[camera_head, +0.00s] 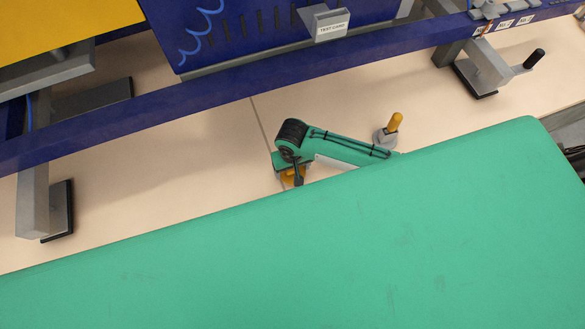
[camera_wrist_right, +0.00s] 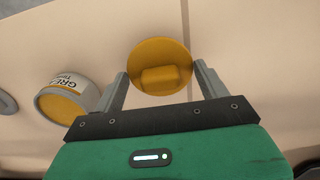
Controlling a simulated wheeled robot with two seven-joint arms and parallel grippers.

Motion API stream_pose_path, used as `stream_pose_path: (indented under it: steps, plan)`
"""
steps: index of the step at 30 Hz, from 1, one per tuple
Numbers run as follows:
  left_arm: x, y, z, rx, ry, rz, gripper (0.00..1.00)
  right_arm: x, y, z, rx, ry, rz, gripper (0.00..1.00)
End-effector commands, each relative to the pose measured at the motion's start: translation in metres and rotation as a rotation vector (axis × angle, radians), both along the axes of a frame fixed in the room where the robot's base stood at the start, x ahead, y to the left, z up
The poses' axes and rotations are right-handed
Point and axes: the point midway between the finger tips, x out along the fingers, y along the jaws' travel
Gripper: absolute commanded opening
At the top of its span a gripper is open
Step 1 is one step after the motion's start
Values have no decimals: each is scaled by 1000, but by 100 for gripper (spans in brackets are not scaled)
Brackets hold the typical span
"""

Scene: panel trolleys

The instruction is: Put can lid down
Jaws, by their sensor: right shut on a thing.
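The can lid (camera_wrist_right: 160,52) is a round yellow disc with a raised block-like knob. My right gripper (camera_wrist_right: 160,70) is shut on the lid, with one grey finger at each side of the knob end. The lid is above the pale floor. An open grey can (camera_wrist_right: 66,84) with a "GREA..." label and yellow contents is to the left of the gripper in the right wrist view, apart from the lid. In the head view my right gripper (camera_head: 296,178) points down, and only a bit of yellow shows at it. My left gripper is not in view.
A blue trolley frame (camera_head: 240,88) crosses the head view, with grey feet (camera_head: 33,200) on the floor and a "TEST CARD" holder (camera_head: 330,25).

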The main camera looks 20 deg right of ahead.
Motion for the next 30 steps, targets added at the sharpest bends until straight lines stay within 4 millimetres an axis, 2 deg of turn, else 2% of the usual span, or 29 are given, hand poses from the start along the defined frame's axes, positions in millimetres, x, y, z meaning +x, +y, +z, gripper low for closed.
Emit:
stream_pose_path:
  steps: [5, 16, 17, 19, 30]
  plan:
    - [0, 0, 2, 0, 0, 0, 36, 0, 0, -17, 0, 0, 0, 53]
    - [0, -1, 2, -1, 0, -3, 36, 0, 0, -21, -1, 0, -1, 53]
    - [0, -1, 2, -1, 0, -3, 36, 0, -1, -20, -1, -1, -1, 81]
    - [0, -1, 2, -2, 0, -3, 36, 0, -1, -20, -1, -1, -1, 95]
    - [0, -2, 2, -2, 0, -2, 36, 1, 0, -16, 0, -2, 0, 97]
